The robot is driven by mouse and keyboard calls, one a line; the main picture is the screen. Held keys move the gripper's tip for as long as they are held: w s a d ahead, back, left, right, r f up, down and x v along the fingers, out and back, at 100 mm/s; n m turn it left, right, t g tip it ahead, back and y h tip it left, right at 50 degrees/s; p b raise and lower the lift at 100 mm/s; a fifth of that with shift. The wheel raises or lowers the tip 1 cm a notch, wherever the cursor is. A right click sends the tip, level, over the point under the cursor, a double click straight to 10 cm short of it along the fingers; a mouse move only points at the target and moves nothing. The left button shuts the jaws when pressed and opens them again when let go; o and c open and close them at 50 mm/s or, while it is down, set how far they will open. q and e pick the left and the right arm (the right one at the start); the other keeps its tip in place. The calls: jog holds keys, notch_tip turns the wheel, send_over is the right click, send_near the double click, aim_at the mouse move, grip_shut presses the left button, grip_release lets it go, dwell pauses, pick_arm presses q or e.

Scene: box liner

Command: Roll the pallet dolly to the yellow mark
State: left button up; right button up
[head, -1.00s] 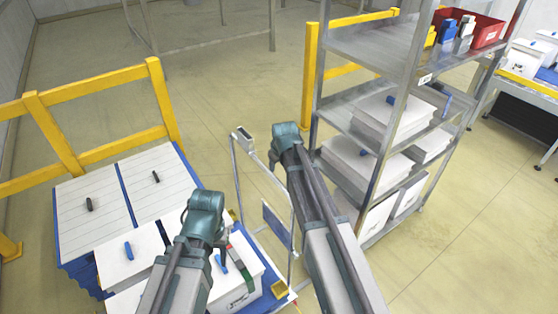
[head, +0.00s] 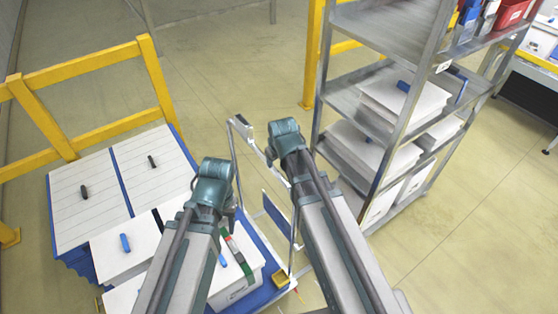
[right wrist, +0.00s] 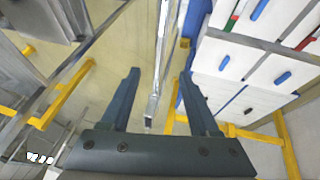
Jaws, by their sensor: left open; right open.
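The blue pallet dolly (head: 264,292) stands at the lower left in the head view, loaded with white boxes (head: 120,247). Its upright grey handle frame (head: 235,150) rises at its right side. My right gripper (head: 284,135) is beside the frame in the head view, its fingers hidden by my own arm. In the right wrist view the gripper (right wrist: 160,74) is open, with a metal bar of the frame (right wrist: 163,45) showing between its fingers; contact cannot be told. My left gripper (head: 214,175) is open above the boxes, fingers mostly hidden. I cannot make out a yellow floor mark.
A yellow railing (head: 85,80) stands behind the boxes at the left. A grey metal shelf (head: 400,120) with white boxes stands close on the right. A bench (head: 540,65) is at the far right. Open floor (head: 230,60) lies beyond the dolly.

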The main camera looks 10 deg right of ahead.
aim_at(275, 170)
jog(key=b+x, duration=1.2)
jog(key=x, duration=0.1)
jog(key=shift+f+b, duration=0.3)
grip_shut()
dwell(1.3)
